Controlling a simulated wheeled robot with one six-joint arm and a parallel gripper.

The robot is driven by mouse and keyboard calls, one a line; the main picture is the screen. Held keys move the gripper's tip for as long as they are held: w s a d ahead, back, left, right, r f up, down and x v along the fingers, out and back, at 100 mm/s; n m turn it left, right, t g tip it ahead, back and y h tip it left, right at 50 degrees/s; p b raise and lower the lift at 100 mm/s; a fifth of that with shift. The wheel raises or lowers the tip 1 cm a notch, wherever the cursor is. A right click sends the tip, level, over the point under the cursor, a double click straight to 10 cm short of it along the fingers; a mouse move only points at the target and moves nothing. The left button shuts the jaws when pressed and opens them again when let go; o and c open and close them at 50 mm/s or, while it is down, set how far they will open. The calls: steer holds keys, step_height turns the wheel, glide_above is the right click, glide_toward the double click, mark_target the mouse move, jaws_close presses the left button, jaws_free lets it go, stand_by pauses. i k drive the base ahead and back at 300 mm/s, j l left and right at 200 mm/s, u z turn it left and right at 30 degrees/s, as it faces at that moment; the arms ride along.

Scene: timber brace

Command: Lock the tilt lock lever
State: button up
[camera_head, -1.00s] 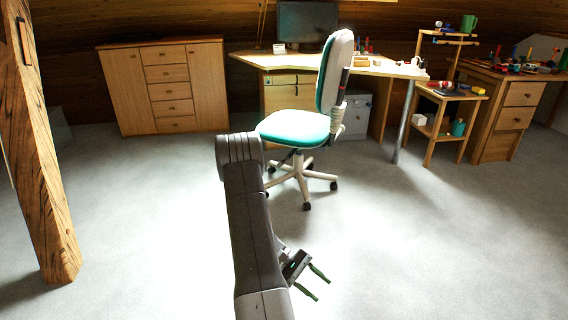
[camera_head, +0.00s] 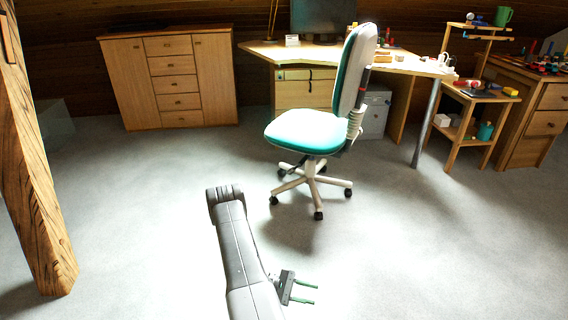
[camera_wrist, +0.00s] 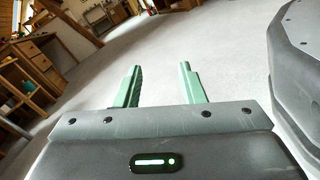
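The office chair has a teal seat (camera_head: 304,131) and a grey-and-teal backrest (camera_head: 353,75), and stands on a five-star wheeled base in front of the desk. The tilt lock lever is too small to make out under the seat. My gripper (camera_head: 308,294) is low in the head view, over bare floor in front of the chair and apart from it. Its two green fingers (camera_wrist: 160,85) are spread with nothing between them in the wrist view.
A timber post (camera_head: 38,170) stands at the left. A wooden cabinet (camera_head: 170,80) is at the back left. The desk (camera_head: 415,66) is behind the chair, and a small shelf stand (camera_head: 470,120) is at the right. Open grey floor lies around the chair.

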mark_target(292, 169)
steer(key=i+u, duration=0.1)
steer(key=i, duration=0.35)
steer(key=i+l+u, duration=0.1)
steer(key=i, duration=0.35)
steer(key=i+l+u, duration=0.15)
steer(key=i, duration=0.3)
steer(key=i+l+u, duration=0.1)
steer(key=i, duration=0.35)
steer(key=i+l+u, duration=0.1)
steer(key=i+l, duration=0.15)
steer(key=i, duration=0.2)
